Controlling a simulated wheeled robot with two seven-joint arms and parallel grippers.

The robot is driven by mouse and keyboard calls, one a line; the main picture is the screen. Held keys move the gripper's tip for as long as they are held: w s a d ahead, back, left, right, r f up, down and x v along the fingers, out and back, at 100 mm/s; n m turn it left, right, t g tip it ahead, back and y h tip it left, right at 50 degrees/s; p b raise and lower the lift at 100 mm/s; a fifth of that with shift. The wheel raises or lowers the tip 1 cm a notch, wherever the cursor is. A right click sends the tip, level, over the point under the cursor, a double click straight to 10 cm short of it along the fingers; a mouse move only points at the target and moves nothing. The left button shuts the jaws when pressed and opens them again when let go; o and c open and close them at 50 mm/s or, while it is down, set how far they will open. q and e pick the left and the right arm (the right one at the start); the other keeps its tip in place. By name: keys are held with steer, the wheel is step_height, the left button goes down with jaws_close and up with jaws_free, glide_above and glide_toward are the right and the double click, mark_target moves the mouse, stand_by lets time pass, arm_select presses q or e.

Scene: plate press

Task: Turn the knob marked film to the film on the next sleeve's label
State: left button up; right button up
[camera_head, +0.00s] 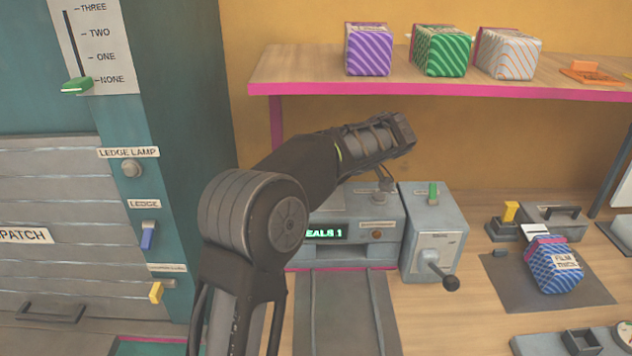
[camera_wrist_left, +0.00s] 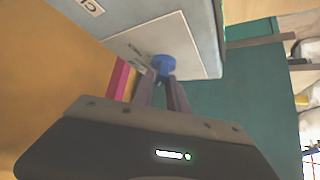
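A blue knob (camera_wrist_left: 165,64) sits on a pale plate on a grey box in the left wrist view; the lettering beside it is too small to read. My left gripper (camera_wrist_left: 161,88) has its two fingers close together at this knob; whether they touch it is unclear. In the head view my left arm reaches over the grey machine (camera_head: 388,222) and covers part of it. A blue patterned sleeve (camera_head: 553,277) lies on a dark mat at the right. Its white label (camera_head: 566,260) reads FILM, with a second line too small to read. My right gripper is out of view.
A grey crank box (camera_head: 421,243) with a black-knobbed handle stands right of the machine. Purple (camera_head: 368,50), green (camera_head: 440,51) and white-orange (camera_head: 508,53) packages stand on the pink-edged shelf (camera_head: 570,91). A teal cabinet (camera_head: 185,90) with switches rises at left.

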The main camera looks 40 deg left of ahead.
arm_select(q)
steer(key=shift+o, duration=1.4)
steer(key=shift+r, duration=0.1)
steer(key=p+v, duration=0.4)
steer(key=v, duration=0.3)
steer(key=shift+d+r, duration=0.3)
